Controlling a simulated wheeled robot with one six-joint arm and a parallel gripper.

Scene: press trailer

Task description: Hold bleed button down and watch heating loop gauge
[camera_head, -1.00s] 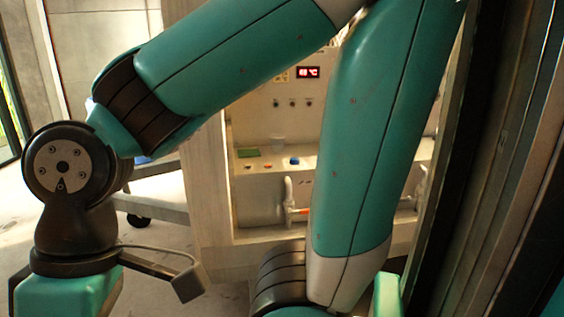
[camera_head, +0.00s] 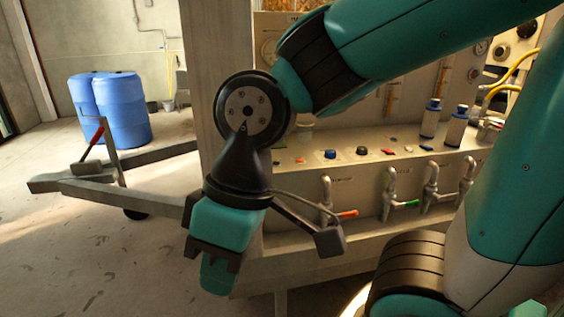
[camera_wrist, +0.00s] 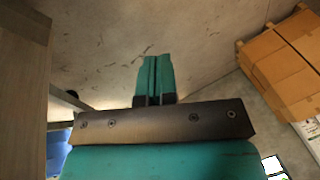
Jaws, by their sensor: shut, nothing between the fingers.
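My gripper (camera_head: 217,278) hangs pointing down in front of the press trailer's left post, apart from the panel. Its fingers (camera_wrist: 154,80) are together and empty in the wrist view, with bare floor beyond them. A ledge of the panel carries a blue knob or button (camera_head: 330,154), a black one (camera_head: 362,151) and small red ones (camera_head: 388,151). I cannot tell which of these is the bleed button. A round gauge (camera_head: 481,47) shows at the upper right, too small to read or to name. My arm hides much of the back panel.
Taps with coloured handles (camera_head: 390,195) stick out below the ledge. Two bottles (camera_head: 432,118) stand on it. The trailer's drawbar (camera_head: 120,182) runs left, with blue barrels (camera_head: 125,110) behind. Cardboard boxes (camera_wrist: 285,65) lie at right in the wrist view. Floor at left is clear.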

